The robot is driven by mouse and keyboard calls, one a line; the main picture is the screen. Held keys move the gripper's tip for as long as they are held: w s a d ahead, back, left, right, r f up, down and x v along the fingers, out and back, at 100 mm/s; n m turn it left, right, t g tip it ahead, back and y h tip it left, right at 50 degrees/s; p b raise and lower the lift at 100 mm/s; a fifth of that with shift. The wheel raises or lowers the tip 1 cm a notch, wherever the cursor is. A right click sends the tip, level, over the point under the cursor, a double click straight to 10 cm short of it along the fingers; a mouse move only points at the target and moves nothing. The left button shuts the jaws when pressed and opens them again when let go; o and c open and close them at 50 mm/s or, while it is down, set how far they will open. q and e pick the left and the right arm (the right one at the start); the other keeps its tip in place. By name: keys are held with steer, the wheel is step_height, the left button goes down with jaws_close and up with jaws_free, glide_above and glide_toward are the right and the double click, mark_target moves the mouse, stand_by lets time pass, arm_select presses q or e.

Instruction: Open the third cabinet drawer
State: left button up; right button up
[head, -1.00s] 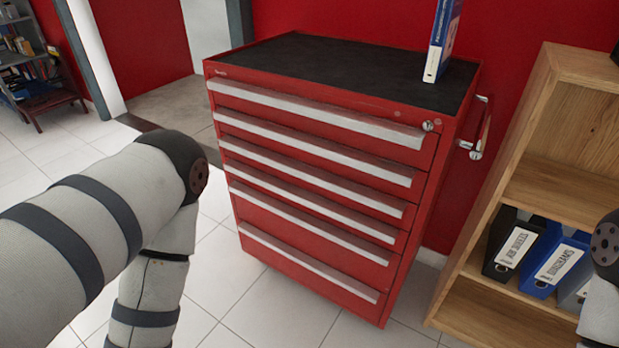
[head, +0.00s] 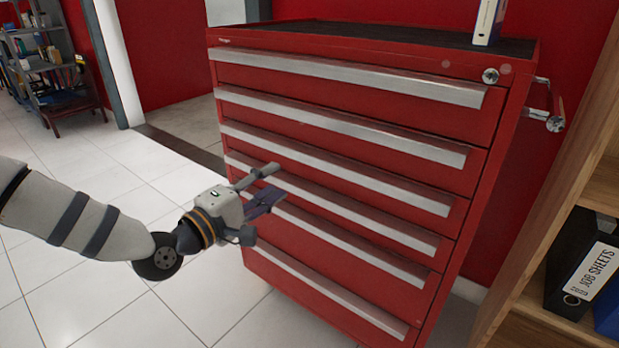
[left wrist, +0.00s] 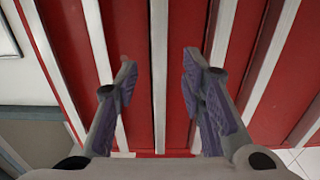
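The red cabinet (head: 510,110) stands ahead with several stacked drawers, all flush shut, each with a long pale handle strip. The third drawer's handle (head: 340,170) from the top slopes down to the right in the head view. My left gripper (head: 270,184) is open and empty in front of the cabinet's left part, near the third and fourth handles. In the left wrist view, one pale handle strip (left wrist: 158,80) shows between the open fingers of my left gripper (left wrist: 158,72); I cannot tell whether they touch it. My right gripper is out of view.
A blue-and-white binder (head: 488,22) stands on the cabinet's dark top. A wooden shelf (head: 560,180) with binders (head: 575,265) stands close on the right. A grey shelf rack (head: 40,60) is far back left. The tiled floor left of the cabinet is clear.

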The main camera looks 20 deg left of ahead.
mark_target(307, 161)
arm_select(q)
steer(key=b+x, duration=0.2)
steer(key=x, duration=0.9)
steer(key=shift+w+d, duration=0.25)
steer(key=shift+w, duration=0.05)
jaws_close()
